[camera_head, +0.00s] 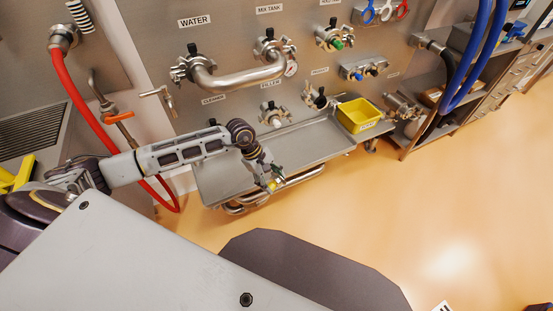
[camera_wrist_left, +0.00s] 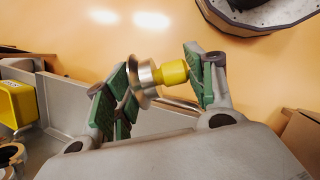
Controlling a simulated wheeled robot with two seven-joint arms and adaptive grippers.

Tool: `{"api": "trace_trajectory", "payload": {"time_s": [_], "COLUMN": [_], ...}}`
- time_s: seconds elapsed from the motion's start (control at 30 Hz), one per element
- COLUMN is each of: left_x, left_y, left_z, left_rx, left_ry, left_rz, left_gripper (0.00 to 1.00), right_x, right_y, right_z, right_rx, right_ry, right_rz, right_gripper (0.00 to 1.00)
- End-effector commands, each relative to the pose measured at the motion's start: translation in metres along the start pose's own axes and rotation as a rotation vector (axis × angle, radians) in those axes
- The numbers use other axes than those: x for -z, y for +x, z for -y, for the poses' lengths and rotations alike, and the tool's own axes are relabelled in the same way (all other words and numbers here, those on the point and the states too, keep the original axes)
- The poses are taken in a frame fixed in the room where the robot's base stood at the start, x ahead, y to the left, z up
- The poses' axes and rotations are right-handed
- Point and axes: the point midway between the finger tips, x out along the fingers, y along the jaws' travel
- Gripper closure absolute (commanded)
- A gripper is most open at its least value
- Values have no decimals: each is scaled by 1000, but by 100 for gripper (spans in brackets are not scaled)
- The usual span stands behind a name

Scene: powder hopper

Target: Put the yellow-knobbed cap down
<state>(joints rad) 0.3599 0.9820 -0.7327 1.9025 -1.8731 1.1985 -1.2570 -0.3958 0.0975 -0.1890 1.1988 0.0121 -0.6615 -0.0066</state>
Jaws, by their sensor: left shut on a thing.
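The yellow-knobbed cap (camera_wrist_left: 170,73) is a steel disc-shaped cap with a yellow knob. In the left wrist view it lies sideways between the green-padded fingers of my left gripper (camera_wrist_left: 165,82), which is shut on it. In the head view my left gripper (camera_head: 272,181) is over the front part of the steel tray (camera_head: 222,180), and a small bit of the yellow knob shows at its tip. I cannot tell the exact height of the cap above the tray. My right gripper is not in view.
A yellow bin (camera_head: 358,116) stands at the tray's right end; it also shows in the left wrist view (camera_wrist_left: 17,103). Behind the tray is a steel panel with pipe fittings. A red hose (camera_head: 88,116) hangs at left. The tray's middle is largely bare.

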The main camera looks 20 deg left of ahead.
Motion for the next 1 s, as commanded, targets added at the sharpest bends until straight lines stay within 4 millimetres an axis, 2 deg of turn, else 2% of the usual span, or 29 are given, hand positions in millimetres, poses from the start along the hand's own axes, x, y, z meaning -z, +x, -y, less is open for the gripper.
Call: {"api": "trace_trajectory", "payload": {"time_s": [1.0], "left_x": [5], "left_y": [54], "left_z": [22], "left_rx": [-165], "left_ry": [-633], "left_rz": [-77], "left_gripper": [81], "right_x": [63], "right_y": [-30], "right_z": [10], "right_rx": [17], "right_ry": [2], "right_rz": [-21], "right_gripper": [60]}}
